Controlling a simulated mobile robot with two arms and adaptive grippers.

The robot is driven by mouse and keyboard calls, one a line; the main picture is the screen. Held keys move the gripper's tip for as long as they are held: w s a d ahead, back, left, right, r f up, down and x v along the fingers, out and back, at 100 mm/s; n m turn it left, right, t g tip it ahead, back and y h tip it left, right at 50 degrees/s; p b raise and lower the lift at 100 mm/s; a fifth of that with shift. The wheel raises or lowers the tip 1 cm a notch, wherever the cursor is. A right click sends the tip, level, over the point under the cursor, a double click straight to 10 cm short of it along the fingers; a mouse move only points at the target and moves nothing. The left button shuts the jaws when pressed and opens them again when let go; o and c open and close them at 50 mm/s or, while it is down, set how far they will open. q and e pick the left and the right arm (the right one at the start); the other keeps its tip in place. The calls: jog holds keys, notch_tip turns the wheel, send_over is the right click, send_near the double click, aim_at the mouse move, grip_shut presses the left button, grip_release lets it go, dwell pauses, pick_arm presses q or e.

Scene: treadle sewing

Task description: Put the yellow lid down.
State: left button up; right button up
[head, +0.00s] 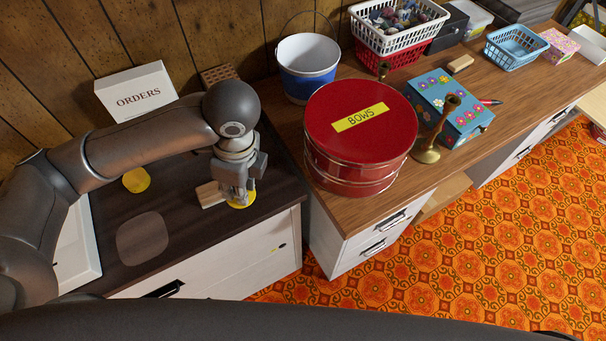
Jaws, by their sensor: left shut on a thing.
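My left gripper (240,193) points down over the dark cabinet top (185,225), near its right edge. It is shut on the yellow lid (241,205), which shows as a yellow rim under and around the fingertips. The fingers hide part of the lid. I cannot tell whether the lid touches the dark top or hangs just above it. My right gripper is not in view.
A small wooden block (210,194) lies just left of the gripper. A translucent round patch (142,237) is at the front left. The red BOWS tin (361,145) stands on the wooden desk to the right. The ORDERS box (137,92) and a blue-white bucket (307,69) are behind.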

pick_arm(q)
jog(key=w+f, duration=0.3)
jog(key=w, duration=0.1)
jog(key=w+f, duration=0.3)
jog(key=w, duration=0.1)
jog(key=w+f, duration=0.3)
jog(key=w, duration=0.2)
jog(key=shift+w+f, duration=0.15)
jog(key=shift+w, duration=0.05)
jog(key=shift+w+f, duration=0.25)
jog(key=shift+f, duration=0.1)
notch_tip(320, 180, down, 2)
jog(key=shift+f, duration=0.55)
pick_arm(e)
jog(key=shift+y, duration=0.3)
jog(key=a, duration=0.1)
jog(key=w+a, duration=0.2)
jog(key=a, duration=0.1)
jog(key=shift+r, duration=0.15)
pick_arm(q)
jog(key=shift+f, duration=0.15)
